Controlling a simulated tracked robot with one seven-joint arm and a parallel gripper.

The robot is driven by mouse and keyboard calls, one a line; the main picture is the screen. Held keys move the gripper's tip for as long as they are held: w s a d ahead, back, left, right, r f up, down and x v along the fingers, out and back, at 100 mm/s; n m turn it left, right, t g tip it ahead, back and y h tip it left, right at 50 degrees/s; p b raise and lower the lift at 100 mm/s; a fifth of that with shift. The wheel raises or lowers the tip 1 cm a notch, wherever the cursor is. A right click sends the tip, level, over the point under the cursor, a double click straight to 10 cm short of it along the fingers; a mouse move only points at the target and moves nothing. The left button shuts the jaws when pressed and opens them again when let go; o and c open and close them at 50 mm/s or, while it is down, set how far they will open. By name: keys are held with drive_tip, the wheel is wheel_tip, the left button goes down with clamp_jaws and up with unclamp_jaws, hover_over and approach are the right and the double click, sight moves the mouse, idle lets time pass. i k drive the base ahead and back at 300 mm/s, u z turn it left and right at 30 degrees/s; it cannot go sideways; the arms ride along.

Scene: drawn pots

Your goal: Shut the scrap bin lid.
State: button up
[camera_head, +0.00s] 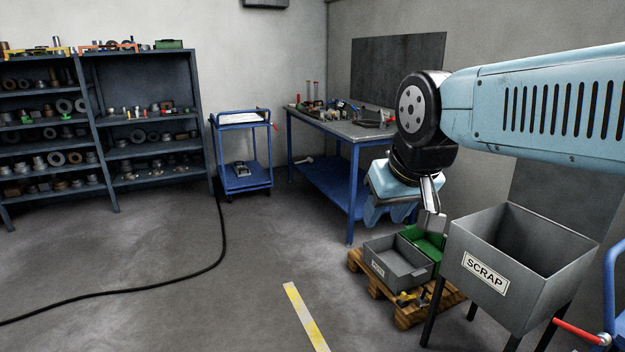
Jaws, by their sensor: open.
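The scrap bin (525,265) is a grey open-topped box on dark legs at the right, with a white SCRAP label on its front. Its mouth is uncovered, and I can see its inner walls. A dark grey panel (565,190) rises behind its back edge and looks like the lid standing open, partly hidden by my arm. My gripper (430,218) is open and points down, just left of the bin and apart from the panel. No object shows in it. Its far side is partly hidden.
A wooden pallet (403,312) with a grey crate (378,277) and a green crate (430,252) lies left of the bin. A workbench (345,128) stands behind. The floor at left is mostly clear, with a black cable.

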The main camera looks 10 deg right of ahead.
sight(586, 203)
drive_tip(key=z, duration=0.3)
drive_tip(key=i, duration=1)
drive_tip(key=z, duration=1.35)
drive_tip(key=i, duration=0.9)
drive_tip(key=z, duration=0.55)
drive_tip(key=k, duration=0.85)
drive_tip(key=z, duration=0.15)
drive_tip(key=i, duration=0.9)
drive_tip(key=u, duration=0.05)
